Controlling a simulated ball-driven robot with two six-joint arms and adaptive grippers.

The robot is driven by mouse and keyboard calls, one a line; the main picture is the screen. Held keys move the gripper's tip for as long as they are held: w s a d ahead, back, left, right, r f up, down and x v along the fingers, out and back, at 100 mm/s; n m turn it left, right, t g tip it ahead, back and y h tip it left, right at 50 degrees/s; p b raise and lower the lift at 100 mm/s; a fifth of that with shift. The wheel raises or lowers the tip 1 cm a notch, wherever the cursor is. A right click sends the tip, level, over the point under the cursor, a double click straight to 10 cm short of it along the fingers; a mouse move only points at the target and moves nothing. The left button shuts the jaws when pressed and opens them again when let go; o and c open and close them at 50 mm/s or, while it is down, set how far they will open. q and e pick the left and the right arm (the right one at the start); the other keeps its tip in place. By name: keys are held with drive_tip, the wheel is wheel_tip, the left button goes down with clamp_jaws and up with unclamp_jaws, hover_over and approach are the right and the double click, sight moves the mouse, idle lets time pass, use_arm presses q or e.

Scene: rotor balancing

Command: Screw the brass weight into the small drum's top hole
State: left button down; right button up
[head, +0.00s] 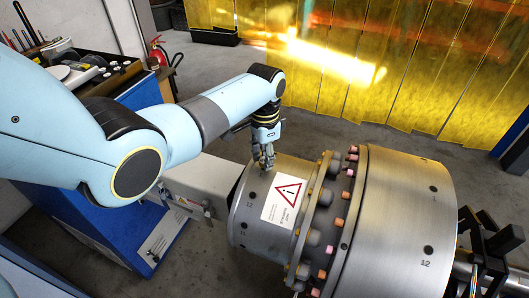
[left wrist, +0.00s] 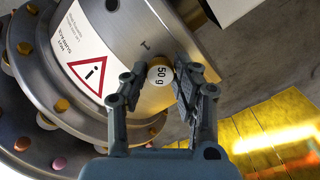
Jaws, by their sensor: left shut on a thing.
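The small drum (head: 247,211) is a grey metal cylinder with a white warning label (head: 282,203). My left gripper (head: 265,163) is over its top, fingers pointing down, in the head view. In the left wrist view, the left gripper's fingers are shut on the brass weight (left wrist: 159,73), a round piece marked "50 g" with a yellowish rim. The weight is at the small drum's surface (left wrist: 151,100), close to a stamped mark. The hole under it is hidden, and I cannot tell how deep the weight sits. My right gripper is not in view.
The large drum (head: 395,225) is to the right, beyond a bolted flange (head: 315,225) with protruding orange and pink caps. A workbench (head: 100,83) with tools stands at the left. A yellow curtain (head: 400,70) hangs behind. A black fixture (head: 490,250) is at the right.

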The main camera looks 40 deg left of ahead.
use_arm(q)
drive_tip(key=n, duration=0.1)
drive_tip(key=n+p, duration=0.1)
drive_tip(key=n, duration=0.2)
drive_tip(key=shift+r, duration=0.25)
drive_tip(key=n+p, duration=0.1)
drive_tip(key=n, duration=0.2)
drive_tip(key=shift+f+n, duration=0.1)
drive_tip(key=shift+n, duration=0.2)
drive_tip(key=n, duration=0.3)
drive_tip(key=shift+f+n, duration=0.15)
drive_tip(key=shift+n, duration=0.25)
drive_tip(key=n, duration=0.2)
drive_tip(key=shift+n, duration=0.8)
